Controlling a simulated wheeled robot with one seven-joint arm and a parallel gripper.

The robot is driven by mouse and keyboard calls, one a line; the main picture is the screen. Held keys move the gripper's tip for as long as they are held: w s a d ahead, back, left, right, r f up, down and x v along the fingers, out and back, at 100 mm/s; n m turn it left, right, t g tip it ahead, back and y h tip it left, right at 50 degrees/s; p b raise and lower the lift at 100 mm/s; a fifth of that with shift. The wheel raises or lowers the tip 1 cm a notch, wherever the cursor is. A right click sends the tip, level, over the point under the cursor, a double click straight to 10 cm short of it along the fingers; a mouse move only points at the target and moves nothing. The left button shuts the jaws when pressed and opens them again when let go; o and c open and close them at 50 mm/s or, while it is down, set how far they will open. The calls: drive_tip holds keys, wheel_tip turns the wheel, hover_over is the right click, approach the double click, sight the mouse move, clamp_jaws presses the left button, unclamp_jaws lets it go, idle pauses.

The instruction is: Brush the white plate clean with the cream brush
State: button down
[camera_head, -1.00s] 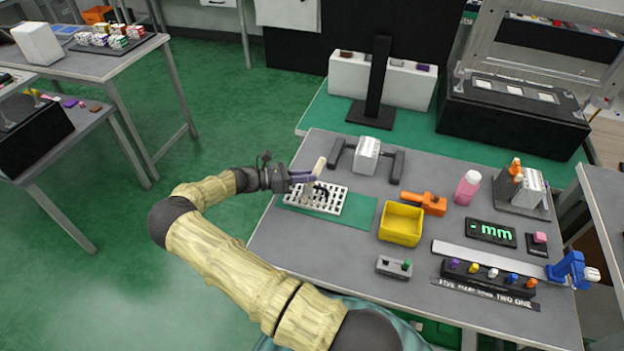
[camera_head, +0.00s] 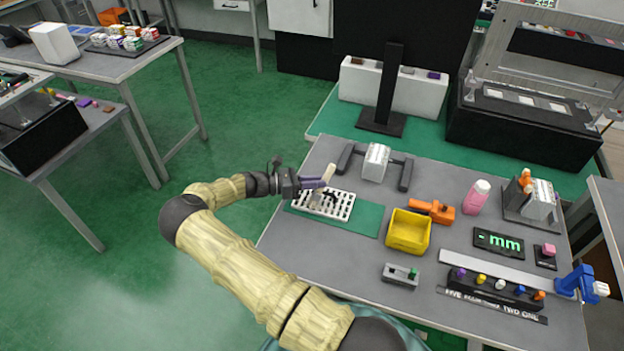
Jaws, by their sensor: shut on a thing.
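The white plate (camera_head: 340,211) is a slotted rectangle lying on a green mat (camera_head: 368,220) at the left of the grey table. Dark marks show on it, but I cannot tell slots from dirt at this size. My gripper (camera_head: 318,182) is at the plate's upper left edge, shut on the cream brush (camera_head: 328,173). The brush handle tilts up to the right out of the fingers. Its lower end hangs over the left part of the plate; I cannot tell whether it touches.
A yellow bin (camera_head: 408,232) and an orange tool (camera_head: 431,210) stand right of the mat. A grey switch box (camera_head: 401,275) is in front. A grey block with dark bars (camera_head: 375,162) stands behind the plate. The front left of the table is clear.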

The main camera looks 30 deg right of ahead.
drive_tip(key=shift+s+d+p, duration=0.7)
drive_tip(key=shift+s+d, duration=0.2)
drive_tip(key=shift+s, duration=0.15)
drive_tip(key=shift+s+d+r+p, duration=0.1)
drive_tip(key=shift+s+d+p, duration=0.5)
drive_tip(key=shift+s, duration=0.1)
drive_tip(key=shift+s+d+p, duration=0.4)
drive_tip(key=shift+s+d, duration=0.15)
drive_tip(key=shift+s, duration=0.1)
drive_tip(key=shift+s+f, duration=0.1)
drive_tip(key=shift+f, duration=0.15)
drive_tip(key=shift+s+d, duration=0.1)
drive_tip(key=shift+s+d+r+p, duration=0.1)
drive_tip(key=shift+s+d+p, duration=0.9)
drive_tip(key=shift+s+d, duration=0.3)
drive_tip(key=shift+s, duration=0.1)
